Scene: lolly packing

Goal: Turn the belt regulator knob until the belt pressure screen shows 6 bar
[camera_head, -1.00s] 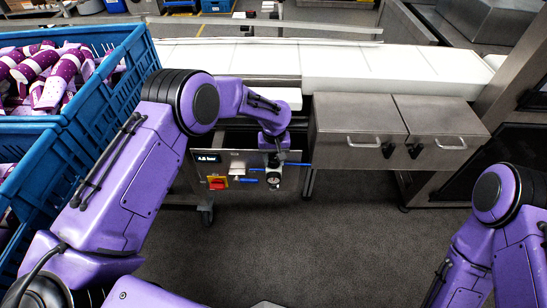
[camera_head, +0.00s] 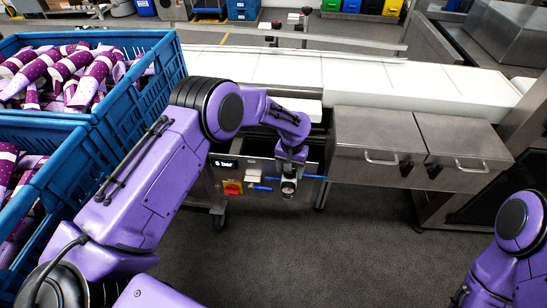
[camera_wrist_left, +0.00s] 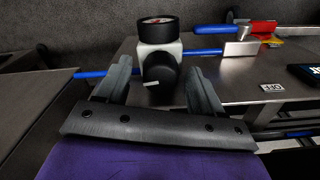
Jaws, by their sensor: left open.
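The belt pressure screen (camera_head: 222,163) on the steel panel reads what looks like "6 bar" in greenish text. The dark regulator knob (camera_wrist_left: 161,78), with a pale pointer mark, sits below a white body and a round gauge (camera_wrist_left: 158,28). The gauge also shows in the head view (camera_head: 288,188). My left gripper (camera_wrist_left: 160,82) is open, one finger on each side of the knob, with visible gaps. In the head view my left gripper (camera_head: 290,168) hides the knob. My right arm shows at the right edge; its gripper is out of view.
Blue pipes and a red and yellow switch (camera_head: 232,187) sit beside the regulator. Steel boxes with handles (camera_head: 375,140) stand to the right. Blue crates (camera_head: 150,80) of purple-wrapped lollies stand at left. The floor in front is clear.

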